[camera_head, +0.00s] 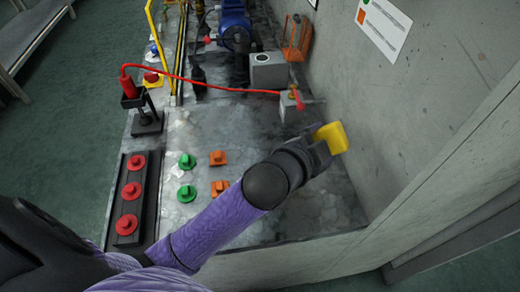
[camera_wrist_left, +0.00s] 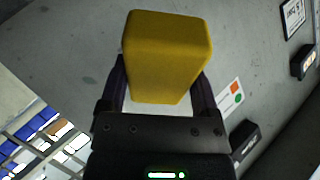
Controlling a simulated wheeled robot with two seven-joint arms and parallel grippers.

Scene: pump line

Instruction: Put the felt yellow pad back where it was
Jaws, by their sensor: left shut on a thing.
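The yellow pad (camera_head: 332,137) is a soft-edged block near the grey wall at the right of the bench in the head view. My left gripper (camera_head: 322,146) is shut on it, at the end of the purple arm. In the left wrist view the pad (camera_wrist_left: 166,55) sits between the two dark fingers (camera_wrist_left: 160,90) and sticks out beyond them. I cannot tell from the head view how high the pad is above the bench. My right gripper does not show.
Green knobs (camera_head: 187,161) and orange knobs (camera_head: 218,158) stand on the bench left of my gripper. A panel with red buttons (camera_head: 131,190) lies further left. A red cable (camera_head: 210,86) runs to a small grey block (camera_head: 295,105). The grey wall (camera_head: 400,120) closes the right side.

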